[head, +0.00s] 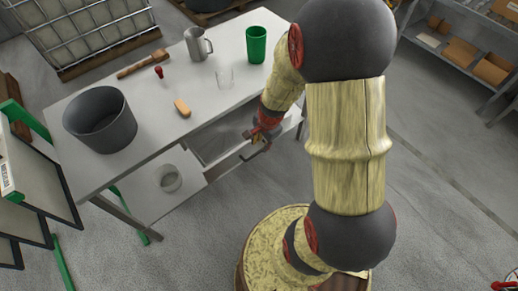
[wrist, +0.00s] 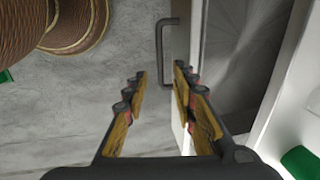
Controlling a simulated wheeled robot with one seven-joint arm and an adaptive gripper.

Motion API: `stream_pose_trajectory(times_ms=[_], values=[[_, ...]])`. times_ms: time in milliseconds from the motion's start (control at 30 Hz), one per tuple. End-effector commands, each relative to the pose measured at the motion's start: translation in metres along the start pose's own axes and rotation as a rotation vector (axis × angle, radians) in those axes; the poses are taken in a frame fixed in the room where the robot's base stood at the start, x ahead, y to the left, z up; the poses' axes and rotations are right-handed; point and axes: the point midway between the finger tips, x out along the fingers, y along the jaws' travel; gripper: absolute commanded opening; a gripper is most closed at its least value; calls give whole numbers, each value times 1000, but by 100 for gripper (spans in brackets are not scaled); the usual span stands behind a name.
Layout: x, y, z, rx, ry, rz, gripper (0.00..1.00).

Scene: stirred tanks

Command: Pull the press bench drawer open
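The press bench (head: 150,82) has a pale top. Its drawer (head: 238,152) is partly open beneath the front edge, and its grey inside shows. In the wrist view the drawer front (wrist: 182,40) is a narrow pale strip with a dark bar handle (wrist: 160,50) on its left side. My gripper (wrist: 161,85) is open and empty, its fingertips left and right of the handle's lower end. Whether they touch the handle I cannot tell. In the head view my gripper (head: 262,140) is at the drawer front, and my arm hides part of the drawer.
A clear jar (head: 169,179) sits on the lower shelf. The floor (head: 200,245) before the drawer is clear.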

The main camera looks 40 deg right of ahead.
Motion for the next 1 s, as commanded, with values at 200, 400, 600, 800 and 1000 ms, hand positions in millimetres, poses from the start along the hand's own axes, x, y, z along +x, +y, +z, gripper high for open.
stream_pose_trajectory(times_ms=[200,400,600,800,1000], values=[[32,1,0,-1,-1,2,27],[62,1,0,-1,-1,2,27],[71,0,0,0,0,1,27],[70,0,0,0,0,1,25],[70,0,0,0,0,1,14]])
